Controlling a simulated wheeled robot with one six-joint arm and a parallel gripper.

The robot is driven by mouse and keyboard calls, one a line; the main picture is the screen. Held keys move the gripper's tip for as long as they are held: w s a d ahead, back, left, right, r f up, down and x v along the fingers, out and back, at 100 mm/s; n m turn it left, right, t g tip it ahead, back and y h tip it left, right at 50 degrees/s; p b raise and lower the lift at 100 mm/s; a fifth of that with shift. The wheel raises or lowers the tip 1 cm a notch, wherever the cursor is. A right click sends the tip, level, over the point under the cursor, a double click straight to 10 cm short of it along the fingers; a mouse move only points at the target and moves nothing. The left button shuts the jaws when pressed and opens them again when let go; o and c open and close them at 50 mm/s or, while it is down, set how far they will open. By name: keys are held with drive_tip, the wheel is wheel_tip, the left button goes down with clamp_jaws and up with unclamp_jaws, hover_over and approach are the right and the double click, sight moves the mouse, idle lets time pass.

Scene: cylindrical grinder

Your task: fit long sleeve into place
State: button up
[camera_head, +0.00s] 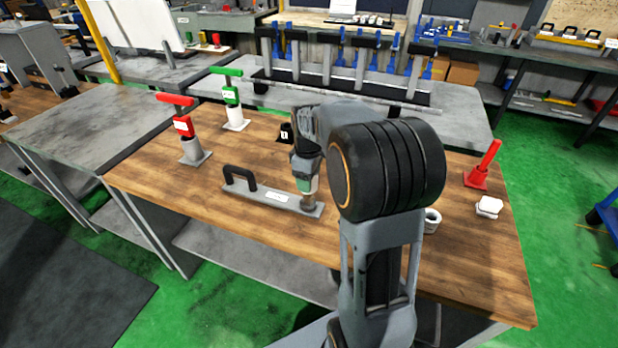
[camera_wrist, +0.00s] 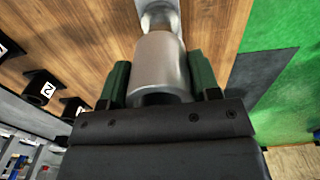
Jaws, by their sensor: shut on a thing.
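My gripper (camera_head: 306,186) is above the right end of a grey plate (camera_head: 277,198) with a black handle on the wooden table. In the wrist view its green-padded jaws (camera_wrist: 160,88) are shut on a grey metal cylinder, which looks like the long sleeve (camera_wrist: 160,60). The sleeve's lower part (camera_head: 308,202) shows under the jaws in the head view, upright and close over the plate. A shiny rounded part (camera_wrist: 158,14) shows beyond the sleeve's far end. I cannot tell whether the sleeve touches the plate or sits around anything.
A red-handled stand (camera_head: 192,153) and a green-handled stand (camera_head: 235,117) are at the back left. A white ring (camera_head: 432,219), a white block (camera_head: 489,207) and a red-handled piece (camera_head: 480,172) are on the right. A black numbered holder (camera_head: 285,133) is behind my gripper. The table's front left is clear.

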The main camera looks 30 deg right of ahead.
drive_tip(key=shift+r+p, duration=1.4)
drive_tip(key=shift+r, duration=0.55)
idle(0.8)
drive_tip(key=shift+f+b, duration=2.8)
drive_tip(key=shift+f, duration=1.75)
drive_tip(key=o, duration=1.2)
drive_tip(key=shift+c, duration=0.2)
drive_tip(key=shift+r, duration=0.1)
wheel_tip(320, 180, up, 14)
drive_tip(key=shift+f+p, duration=0.1)
drive_tip(key=shift+p, duration=0.4)
